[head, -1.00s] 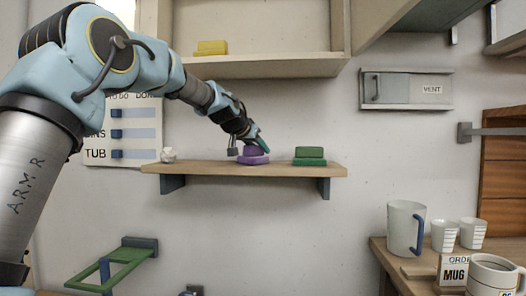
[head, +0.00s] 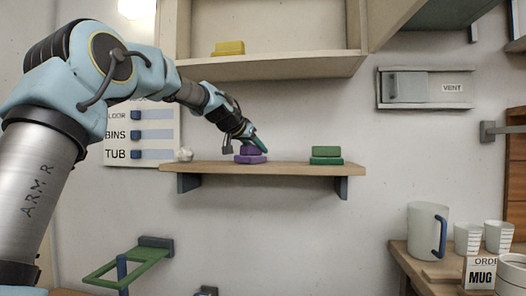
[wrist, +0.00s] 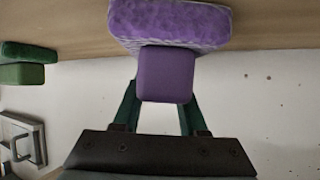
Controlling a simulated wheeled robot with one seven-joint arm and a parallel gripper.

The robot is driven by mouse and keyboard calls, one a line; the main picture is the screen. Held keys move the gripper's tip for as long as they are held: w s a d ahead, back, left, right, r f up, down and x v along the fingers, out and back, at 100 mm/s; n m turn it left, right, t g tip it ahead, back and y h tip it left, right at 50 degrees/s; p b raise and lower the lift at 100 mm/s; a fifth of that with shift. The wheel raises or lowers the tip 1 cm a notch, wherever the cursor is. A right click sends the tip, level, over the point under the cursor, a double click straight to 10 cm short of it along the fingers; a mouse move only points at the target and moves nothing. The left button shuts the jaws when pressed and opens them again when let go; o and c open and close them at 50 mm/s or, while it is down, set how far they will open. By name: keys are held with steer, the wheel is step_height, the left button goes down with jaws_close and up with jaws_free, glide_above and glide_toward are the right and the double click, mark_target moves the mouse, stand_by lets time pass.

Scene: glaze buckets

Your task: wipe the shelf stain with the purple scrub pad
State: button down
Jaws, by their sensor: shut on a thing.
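The purple scrub pad (head: 249,160) sits flat on the wooden wall shelf (head: 290,169), left of its middle. It has a rough purple base and a smooth block handle; the wrist view shows both the base (wrist: 170,25) and the handle (wrist: 165,75). My gripper (head: 256,146) is shut on the handle, with a green finger on each side of it in the wrist view (wrist: 160,100). The pad's base appears to touch the shelf top. I cannot see a stain on the shelf; the pad may hide it.
A green pad (head: 326,156) stands to the right on the same shelf. A crumpled white lump (head: 184,155) lies near its left end. A yellow pad (head: 229,48) is on the upper shelf (head: 270,66). The stretch between the purple and green pads is clear.

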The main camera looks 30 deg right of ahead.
steer(key=shift+w+a+b, duration=0.55)
steer(key=shift+w+a, duration=0.85)
steer(key=shift+a, duration=0.3)
steer(key=shift+r, duration=0.1)
steer(key=shift+r+p, duration=2.35)
steer(key=shift+r, duration=0.6)
steer(key=shift+r, duration=0.1)
step_height(320, 180, up, 3)
steer(key=shift+f+p, duration=0.1)
steer(key=shift+p, duration=1.1)
steer(key=shift+f, duration=0.1)
